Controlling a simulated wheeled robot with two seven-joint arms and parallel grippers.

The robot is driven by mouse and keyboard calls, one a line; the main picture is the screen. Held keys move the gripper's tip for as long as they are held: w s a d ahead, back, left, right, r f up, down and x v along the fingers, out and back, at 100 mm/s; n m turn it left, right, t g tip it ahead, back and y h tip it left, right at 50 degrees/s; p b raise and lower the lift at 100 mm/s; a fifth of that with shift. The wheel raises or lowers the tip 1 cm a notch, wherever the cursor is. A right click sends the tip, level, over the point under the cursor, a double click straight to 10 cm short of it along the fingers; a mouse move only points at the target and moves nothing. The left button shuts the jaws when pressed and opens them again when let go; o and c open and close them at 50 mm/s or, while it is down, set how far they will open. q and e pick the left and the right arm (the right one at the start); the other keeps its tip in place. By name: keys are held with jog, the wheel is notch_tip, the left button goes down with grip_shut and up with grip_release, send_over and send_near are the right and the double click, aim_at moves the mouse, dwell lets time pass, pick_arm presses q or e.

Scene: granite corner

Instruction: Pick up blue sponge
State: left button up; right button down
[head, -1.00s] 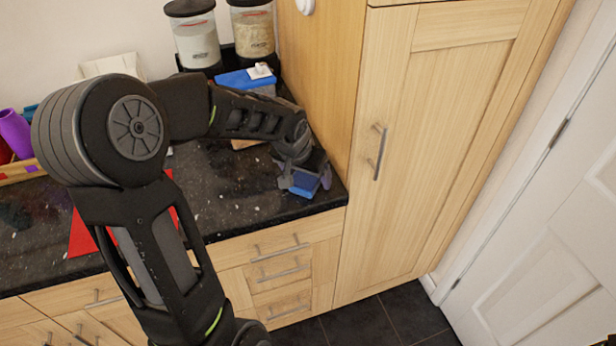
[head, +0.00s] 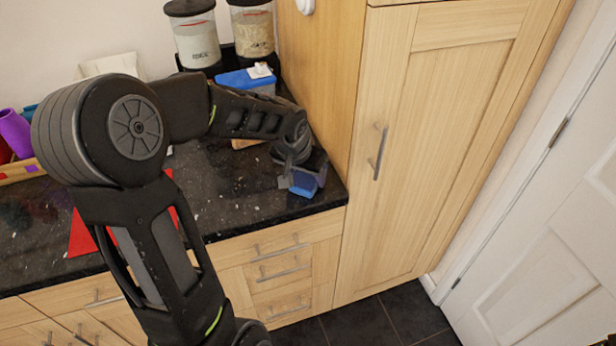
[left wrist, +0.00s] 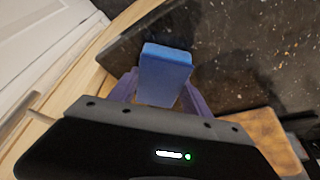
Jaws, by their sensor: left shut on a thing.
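The blue sponge (head: 303,186) is at the right end of the dark granite counter (head: 245,190), near its front edge and close to the tall cabinet. My left gripper (head: 303,178) is over it with its fingers on either side, shut on it. In the left wrist view the sponge (left wrist: 166,75) sits between the two purple-grey fingers (left wrist: 162,88), its blue end sticking out past them. I cannot tell whether it still touches the counter. My right gripper is not in view.
A tall wooden cabinet (head: 430,150) stands right beside the gripper. Two clear food dispensers (head: 198,42) and a blue-lidded box (head: 247,80) are at the back. A red sheet (head: 85,236) lies at the left. A wooden board (left wrist: 255,130) shows in the wrist view.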

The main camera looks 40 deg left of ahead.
pick_arm(q)
jog(key=shift+c, duration=1.2)
notch_tip(320, 180, up, 10)
jog(key=b, duration=0.1)
